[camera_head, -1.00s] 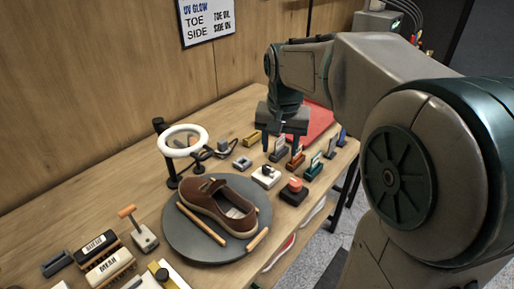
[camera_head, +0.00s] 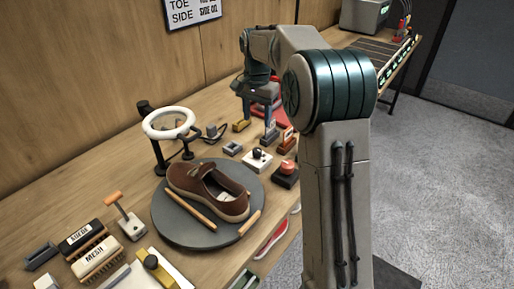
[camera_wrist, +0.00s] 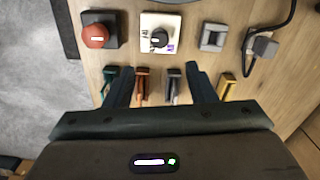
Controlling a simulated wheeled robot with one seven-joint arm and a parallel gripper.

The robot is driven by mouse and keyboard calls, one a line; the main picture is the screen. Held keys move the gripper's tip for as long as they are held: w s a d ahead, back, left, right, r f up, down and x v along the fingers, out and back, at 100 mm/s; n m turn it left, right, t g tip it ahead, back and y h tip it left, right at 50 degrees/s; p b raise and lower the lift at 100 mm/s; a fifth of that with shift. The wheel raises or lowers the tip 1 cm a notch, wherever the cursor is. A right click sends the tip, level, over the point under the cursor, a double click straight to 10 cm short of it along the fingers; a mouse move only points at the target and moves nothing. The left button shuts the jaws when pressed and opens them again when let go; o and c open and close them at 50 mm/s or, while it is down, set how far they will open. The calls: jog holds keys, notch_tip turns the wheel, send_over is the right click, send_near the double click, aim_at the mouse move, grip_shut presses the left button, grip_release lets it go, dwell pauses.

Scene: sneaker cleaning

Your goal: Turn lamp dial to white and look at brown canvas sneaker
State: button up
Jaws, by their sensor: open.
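The brown sneaker (camera_head: 208,190) rests on a round grey turntable (camera_head: 170,222) between two wooden sticks. A white ring lamp (camera_head: 186,128) on a dark stand is behind it. The dial, a black knob (camera_wrist: 159,38) on a white plate (camera_wrist: 175,22), is near the top middle of the wrist view; it also shows right of the lamp in the head view (camera_head: 258,153). A purple mark is at the plate's lower right; the setting is too small to read surely. My gripper (camera_wrist: 159,68) is open and empty, its fingertips apart from the dial, over the bench's far part.
A red button (camera_wrist: 96,36) on a dark base sits beside the dial. A grey block (camera_wrist: 213,37), a cable and several small coloured holders (camera_wrist: 173,85) stand close around my fingers. Brushes (camera_head: 97,258) and a wooden-handled tool (camera_head: 129,218) are at the front left.

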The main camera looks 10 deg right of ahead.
aim_at(257, 150)
notch_tip(257, 150, down, 12)
jog(key=shift+f, duration=0.1)
dwell(0.4)
jog(key=c, duration=1)
